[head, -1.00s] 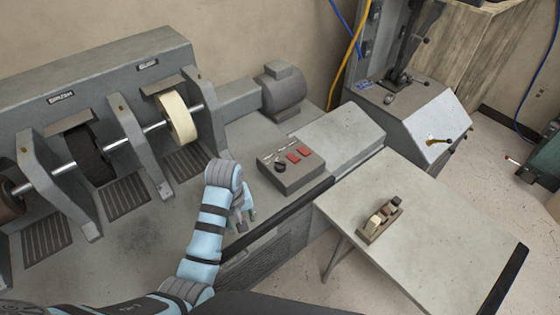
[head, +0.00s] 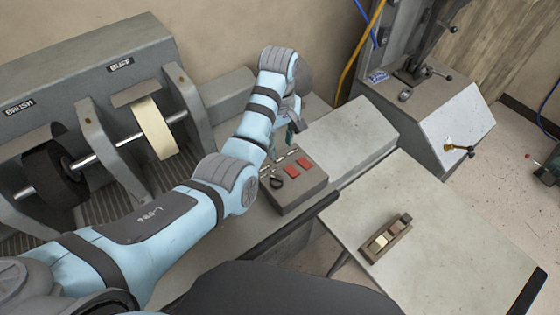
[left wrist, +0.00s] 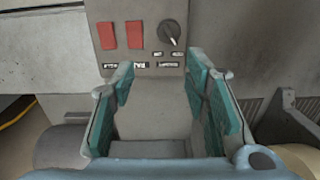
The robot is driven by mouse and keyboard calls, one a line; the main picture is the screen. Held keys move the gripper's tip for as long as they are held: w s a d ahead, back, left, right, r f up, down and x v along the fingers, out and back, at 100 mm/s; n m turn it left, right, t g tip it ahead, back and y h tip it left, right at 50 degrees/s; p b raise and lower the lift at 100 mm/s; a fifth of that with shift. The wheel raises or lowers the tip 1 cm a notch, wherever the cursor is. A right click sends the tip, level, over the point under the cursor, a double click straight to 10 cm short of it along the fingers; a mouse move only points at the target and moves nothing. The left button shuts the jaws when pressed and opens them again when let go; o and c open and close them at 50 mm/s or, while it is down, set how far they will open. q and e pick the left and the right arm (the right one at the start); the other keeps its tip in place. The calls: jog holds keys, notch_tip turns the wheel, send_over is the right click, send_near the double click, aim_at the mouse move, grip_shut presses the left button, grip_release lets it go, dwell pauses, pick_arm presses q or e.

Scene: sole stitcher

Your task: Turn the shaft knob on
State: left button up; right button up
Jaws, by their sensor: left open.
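The grey control box (head: 305,197) carries a round black knob (head: 277,182) and two red rectangular switches (head: 298,167) on its top face. In the left wrist view the knob (left wrist: 170,33) sits right of the two red switches, with small labels below them, too small to read. My left gripper (head: 293,132) is behind the box in the head view, above the machine and partly hidden by its own wrist. In the left wrist view its teal-padded fingers (left wrist: 160,80) are apart with nothing between them; the knob lies beyond the fingertips, apart from them. My right gripper is not in view.
A side table (head: 440,240) at right holds a small wooden-and-metal tool (head: 385,240). Another machine (head: 430,115) stands behind it.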

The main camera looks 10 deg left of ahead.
aim_at(277, 178)
pick_arm(q)
jog(key=s+f, duration=0.1)
jog(key=f, duration=0.2)
jog(key=s+f+b, duration=0.1)
jog(key=f, duration=0.2)
jog(key=s+f+b, duration=0.1)
jog(key=f, duration=0.2)
jog(key=shift+s+a+f, duration=0.1)
jog(key=shift+a, duration=0.15)
jog(key=f, duration=0.1)
jog(key=w+f+b, duration=0.1)
jog(key=f, duration=0.1)
jog(key=shift+f, duration=0.3)
jog(key=shift+w+f, duration=0.4)
jog(key=shift+f, duration=0.15)
jog(key=shift+s+r, duration=0.2)
jog(key=shift+r, duration=0.05)
jog(key=shift+c, duration=0.2)
jog(key=shift+s+r, duration=0.1)
jog(key=shift+s, duration=0.05)
jog(key=c, duration=0.8)
jog(key=shift+c, duration=0.2)
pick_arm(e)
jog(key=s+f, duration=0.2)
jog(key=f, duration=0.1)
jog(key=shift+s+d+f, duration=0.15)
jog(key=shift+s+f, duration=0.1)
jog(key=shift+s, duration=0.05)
